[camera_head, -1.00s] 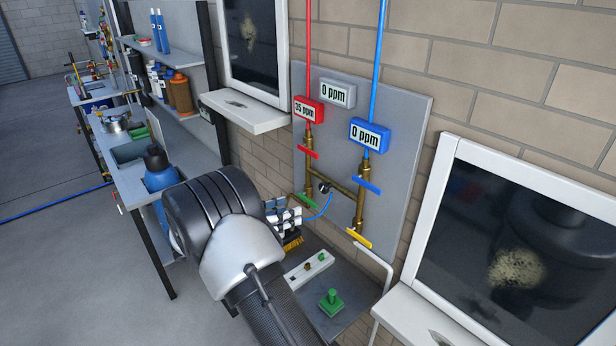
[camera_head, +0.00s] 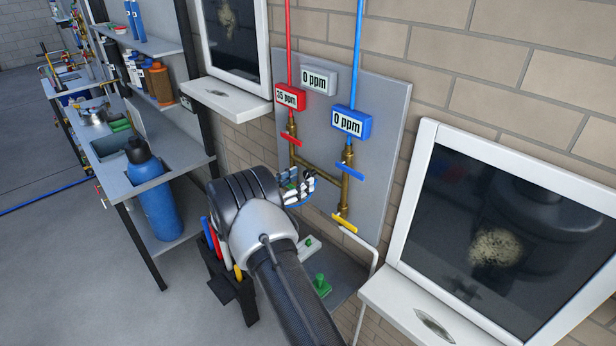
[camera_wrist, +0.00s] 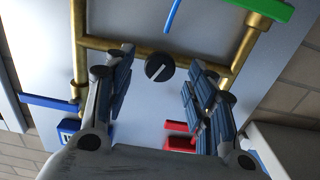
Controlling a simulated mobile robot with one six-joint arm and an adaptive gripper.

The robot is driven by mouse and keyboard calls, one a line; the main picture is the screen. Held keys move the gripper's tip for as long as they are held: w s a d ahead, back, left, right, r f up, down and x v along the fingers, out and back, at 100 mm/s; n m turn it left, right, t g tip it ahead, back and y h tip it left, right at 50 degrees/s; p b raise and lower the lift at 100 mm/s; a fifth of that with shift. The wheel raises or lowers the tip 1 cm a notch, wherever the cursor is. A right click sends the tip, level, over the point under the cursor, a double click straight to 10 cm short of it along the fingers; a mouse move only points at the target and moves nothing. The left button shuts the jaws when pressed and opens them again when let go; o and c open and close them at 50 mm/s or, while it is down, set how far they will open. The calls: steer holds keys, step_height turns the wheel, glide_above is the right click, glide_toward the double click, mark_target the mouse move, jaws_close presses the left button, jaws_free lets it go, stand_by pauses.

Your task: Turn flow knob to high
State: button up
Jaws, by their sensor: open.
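The flow knob (camera_wrist: 160,68) is a round black dial with a pale line, set on the brass pipe (camera_wrist: 110,44) in the wrist view. The line runs diagonally, from lower left to upper right in that view. My gripper (camera_wrist: 160,80) is open, with its blue-padded fingers on either side of the knob and apart from it. In the head view my gripper (camera_head: 298,186) is in front of the pipe panel (camera_head: 384,110) and hides the knob. No high or low marking is readable.
Red (camera_head: 290,138), blue (camera_head: 350,173) and yellow (camera_head: 344,222) valve handles are near my gripper. A green handle (camera_wrist: 262,12) shows in the wrist view. Ppm displays (camera_head: 319,78) hang above. A bench with a green knob-like piece (camera_head: 320,284) is below.

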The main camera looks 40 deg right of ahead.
mark_target(307, 177)
steer(key=shift+w+d, duration=0.15)
steer(key=shift+d, duration=2)
steer(key=shift+c, duration=0.2)
steer(key=c, duration=1)
steer(key=shift+c, duration=0.2)
